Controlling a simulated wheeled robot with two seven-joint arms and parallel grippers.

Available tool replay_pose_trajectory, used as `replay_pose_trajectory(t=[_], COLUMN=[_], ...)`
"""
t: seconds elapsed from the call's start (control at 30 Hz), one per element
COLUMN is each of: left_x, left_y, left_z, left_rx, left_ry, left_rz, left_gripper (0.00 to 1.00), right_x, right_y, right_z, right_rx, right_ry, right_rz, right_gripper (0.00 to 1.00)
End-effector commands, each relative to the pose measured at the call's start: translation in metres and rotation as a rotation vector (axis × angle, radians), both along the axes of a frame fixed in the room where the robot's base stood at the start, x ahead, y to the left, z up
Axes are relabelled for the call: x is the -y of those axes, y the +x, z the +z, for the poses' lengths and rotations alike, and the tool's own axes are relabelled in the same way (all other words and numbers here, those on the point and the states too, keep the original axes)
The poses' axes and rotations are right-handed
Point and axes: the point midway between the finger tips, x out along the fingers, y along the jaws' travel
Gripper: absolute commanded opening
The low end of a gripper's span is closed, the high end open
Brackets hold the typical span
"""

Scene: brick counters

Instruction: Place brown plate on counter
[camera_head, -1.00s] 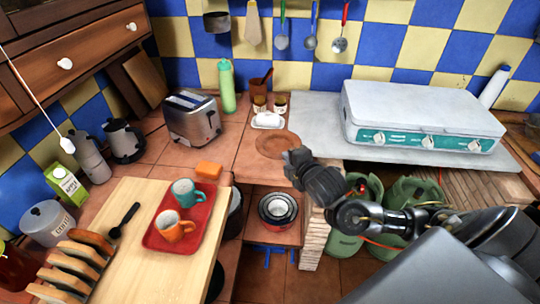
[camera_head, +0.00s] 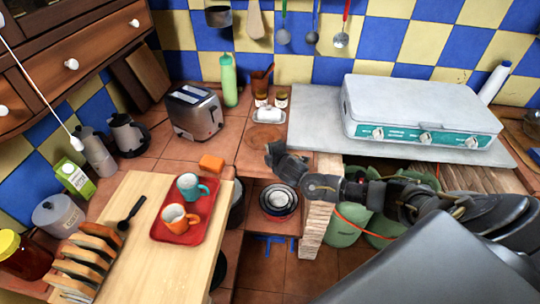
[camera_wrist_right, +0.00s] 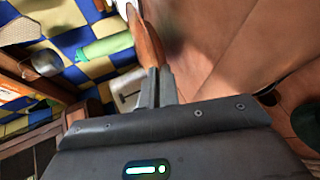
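The brown plate (camera_head: 264,134) is a round, flat disc over the tiled counter (camera_head: 245,155), just in front of the white butter dish. My right gripper (camera_head: 272,152) is at its near edge. In the right wrist view the plate (camera_wrist_right: 148,40) shows nearly edge-on at the fingertips, and the right gripper's fingers (camera_wrist_right: 158,78) are close together on its rim. I cannot tell whether the plate touches the tiles. My left gripper is not in view.
The white butter dish (camera_head: 269,115) and small jars stand behind the plate. The toaster (camera_head: 195,112) and green bottle (camera_head: 228,80) are to the left. The white stove (camera_head: 420,110) is to the right. Bowls (camera_head: 279,200) sit on a lower shelf.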

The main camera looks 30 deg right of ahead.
Motion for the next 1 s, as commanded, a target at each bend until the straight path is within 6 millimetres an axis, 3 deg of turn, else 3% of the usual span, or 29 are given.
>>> replay_pose_trajectory(t=[0.27, 0.63, 0.7, 1.0], left_x=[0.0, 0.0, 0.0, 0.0], left_y=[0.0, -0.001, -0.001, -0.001], left_z=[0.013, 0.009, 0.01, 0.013], left_rx=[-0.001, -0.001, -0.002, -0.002], left_ry=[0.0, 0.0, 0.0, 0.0], left_rz=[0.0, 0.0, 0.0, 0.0], left_gripper=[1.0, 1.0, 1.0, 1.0], right_x=[0.0, 0.0, 0.0, 0.0], right_y=[0.0, 0.0, -0.001, -0.001], right_z=[-0.028, -0.034, -0.033, -0.03], right_rx=[0.0, 0.001, -0.001, -0.001], right_ry=[0.001, 0.001, 0.0, -0.001], right_rz=[-0.001, 0.0, 0.0, 0.0], right_gripper=[0.0, 0.0, 0.12, 0.12])
